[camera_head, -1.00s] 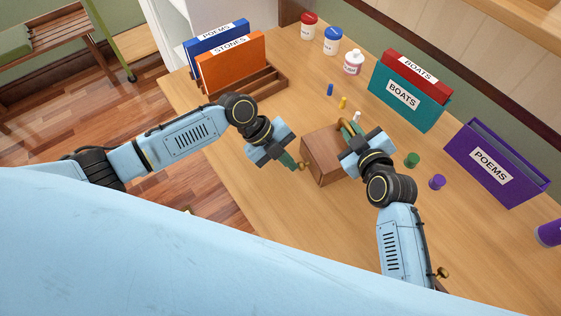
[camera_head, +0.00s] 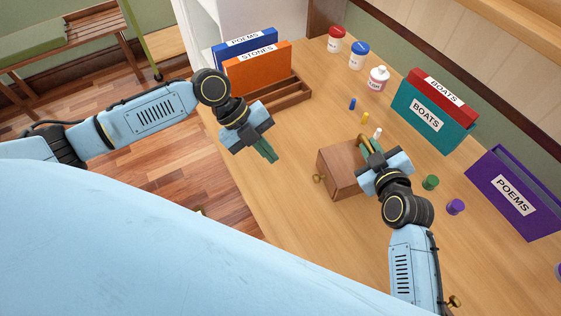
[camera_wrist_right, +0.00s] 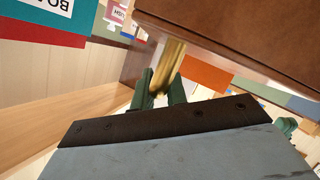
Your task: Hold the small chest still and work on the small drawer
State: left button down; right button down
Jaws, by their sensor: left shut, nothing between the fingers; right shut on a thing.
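The small chest (camera_head: 342,166) is a brown wooden box standing on the table. The small drawer (camera_head: 328,181) is on its left side, with a brass knob (camera_head: 318,179); I cannot tell whether it is fully closed. My right gripper (camera_head: 368,148) is at the chest's right side, shut on a brass handle. In the right wrist view the green fingers (camera_wrist_right: 162,88) close around the handle (camera_wrist_right: 171,66), beside the chest's brown wall (camera_wrist_right: 240,35). My left gripper (camera_head: 272,158) is shut and empty, left of the knob and apart from it.
Orange (camera_head: 257,68) and blue (camera_head: 245,45) files stand in a wooden rack (camera_head: 285,96) at the back left. Teal (camera_head: 430,120) and purple (camera_head: 510,200) boxes stand right. Jars (camera_head: 378,78) and small coloured pieces (camera_head: 365,118) lie behind the chest.

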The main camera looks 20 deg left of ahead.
jog(key=shift+d, duration=0.1)
jog(key=c, duration=1.3)
grip_release()
